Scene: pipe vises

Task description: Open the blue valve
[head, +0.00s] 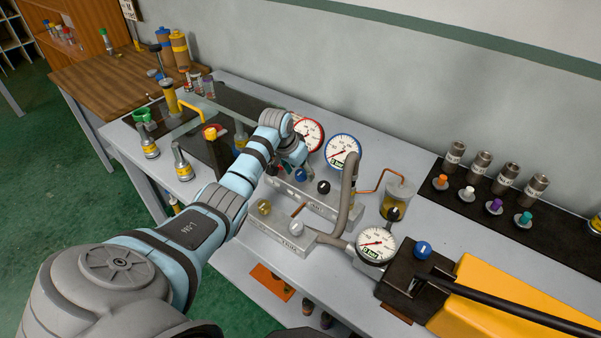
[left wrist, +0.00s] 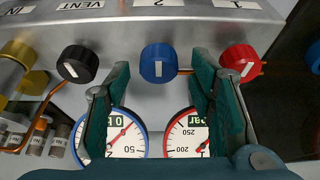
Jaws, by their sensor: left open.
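The blue valve knob (left wrist: 158,62), with a white mark, sits on the front of a metal manifold beneath the label 2. In the head view the same blue knob (head: 300,174) shows just below my left gripper (head: 297,162). In the left wrist view my left gripper (left wrist: 162,82) is open, its teal fingers spread to either side of the knob's line. The knob lies centred between the fingertips; I cannot tell if they touch it. Its white mark runs up and down in that view. My right gripper is not in view.
A black VENT knob (left wrist: 77,64) and a red knob (left wrist: 241,61) flank the blue one closely. Red-rimmed (head: 309,134) and blue-rimmed (head: 343,152) gauges stand behind. A grey hose (head: 347,195) rises right of the manifold.

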